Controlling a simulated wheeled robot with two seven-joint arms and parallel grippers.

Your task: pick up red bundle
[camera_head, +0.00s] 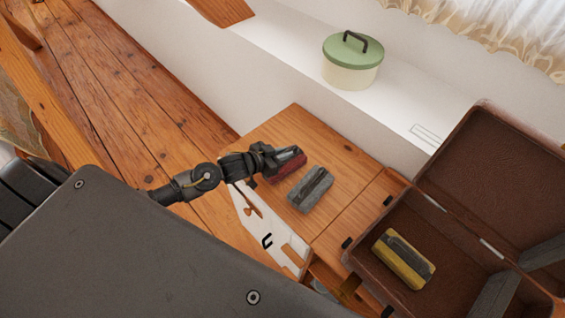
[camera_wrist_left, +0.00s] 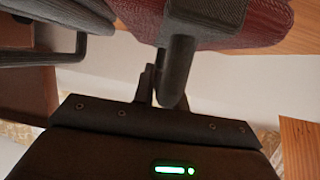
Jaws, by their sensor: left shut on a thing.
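The red bundle (camera_head: 284,171) is on the wooden table top, at its left part, partly hidden under my left gripper. My left gripper (camera_head: 291,155) is shut on the red bundle. In the left wrist view the red woven bundle (camera_wrist_left: 262,22) fills the upper right, with a dark finger across it. I cannot tell whether the bundle is lifted off the table. My right gripper is not in view.
A grey bundle (camera_head: 311,189) lies close to the right of the red one. An open brown suitcase (camera_head: 457,226) holding a yellow bundle (camera_head: 403,259) stands at the right. A green-lidded pot (camera_head: 352,62) stands on the white ledge behind.

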